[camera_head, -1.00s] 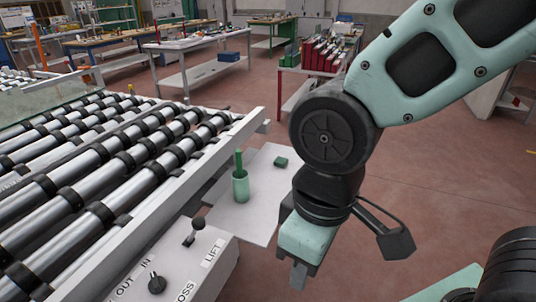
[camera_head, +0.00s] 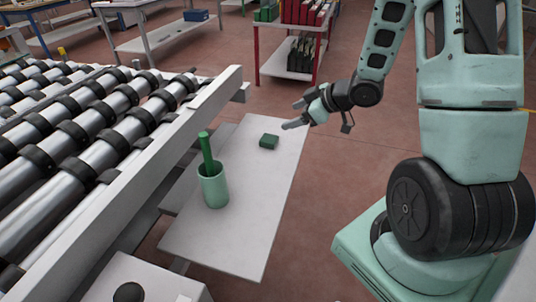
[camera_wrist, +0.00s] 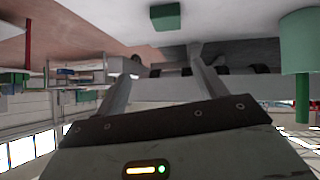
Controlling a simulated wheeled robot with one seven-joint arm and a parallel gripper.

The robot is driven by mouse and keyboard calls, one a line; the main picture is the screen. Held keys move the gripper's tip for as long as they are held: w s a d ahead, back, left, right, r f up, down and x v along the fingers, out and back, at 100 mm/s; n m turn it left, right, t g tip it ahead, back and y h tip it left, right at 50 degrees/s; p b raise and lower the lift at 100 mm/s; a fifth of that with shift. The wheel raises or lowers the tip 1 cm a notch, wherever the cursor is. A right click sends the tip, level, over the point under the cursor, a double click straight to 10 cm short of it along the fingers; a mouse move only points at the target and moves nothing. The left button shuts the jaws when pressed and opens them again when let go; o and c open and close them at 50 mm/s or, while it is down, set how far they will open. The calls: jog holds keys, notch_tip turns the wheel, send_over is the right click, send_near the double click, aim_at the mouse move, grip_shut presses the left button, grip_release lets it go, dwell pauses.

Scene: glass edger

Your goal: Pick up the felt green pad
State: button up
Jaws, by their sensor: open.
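The felt green pad (camera_head: 269,141) is a small dark green block lying flat on the white shelf (camera_head: 262,215) beside the rollers. It also shows at the top of the wrist view (camera_wrist: 166,17), which looks upside down. My gripper (camera_head: 293,114) is open and empty, just beyond the pad and a little to its right in the head view, apart from it. Its two fingers point left, across the shelf's right edge. In the wrist view the pad lies outside the space between the fingers (camera_wrist: 162,72).
A light green cup (camera_head: 214,190) holding a green stick (camera_head: 206,150) stands left of the pad. The roller conveyor (camera_head: 100,135) and its white rail (camera_head: 165,150) border the shelf on the left. A red-framed rack (camera_head: 290,66) stands behind.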

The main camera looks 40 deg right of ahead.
jog(key=s+d+f+t+y+b, duration=0.2)
jog(key=s+d+f+y, duration=0.15)
jog(key=s+d, duration=0.3)
send_near(272, 139)
jog(key=shift+h, duration=0.25)
jog(key=x, duration=0.4)
jog(key=shift+w, duration=0.1)
jog(key=shift+x, duration=2.75)
jog(key=shift+a+r, duration=0.1)
jog(key=c, duration=1)
